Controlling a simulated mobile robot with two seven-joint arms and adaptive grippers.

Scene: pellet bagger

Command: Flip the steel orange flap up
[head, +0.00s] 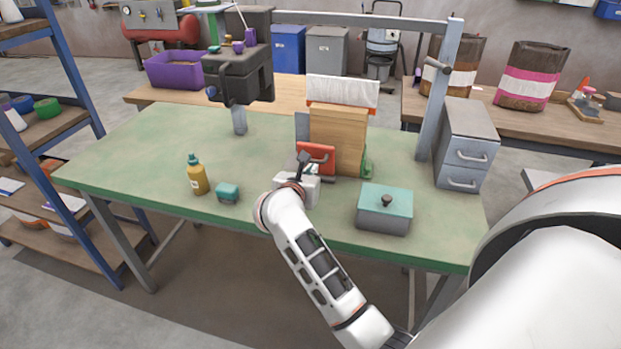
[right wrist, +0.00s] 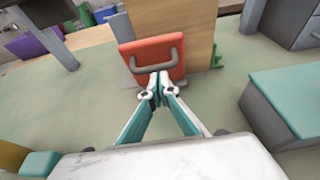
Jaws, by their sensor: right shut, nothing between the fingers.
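The orange flap (head: 322,152) is a small panel with a grey handle low on the front of the wooden pellet bagger (head: 345,135). In the right wrist view the flap (right wrist: 170,50) is straight ahead, its curved handle (right wrist: 155,60) facing me. My right gripper (right wrist: 157,82) is shut and empty, with its fingertips at the handle's lower edge; I cannot tell whether they touch it. In the head view the right gripper (head: 308,170) is in front of the flap and covers its lower part. My left gripper is not in view.
A grey box with a teal lid (head: 385,207) stands right of my gripper. A yellow bottle (head: 197,175) and a small teal block (head: 228,193) stand to its left. A grey drawer unit (head: 466,145) is at the right end. The green table (head: 140,150) is clear at left.

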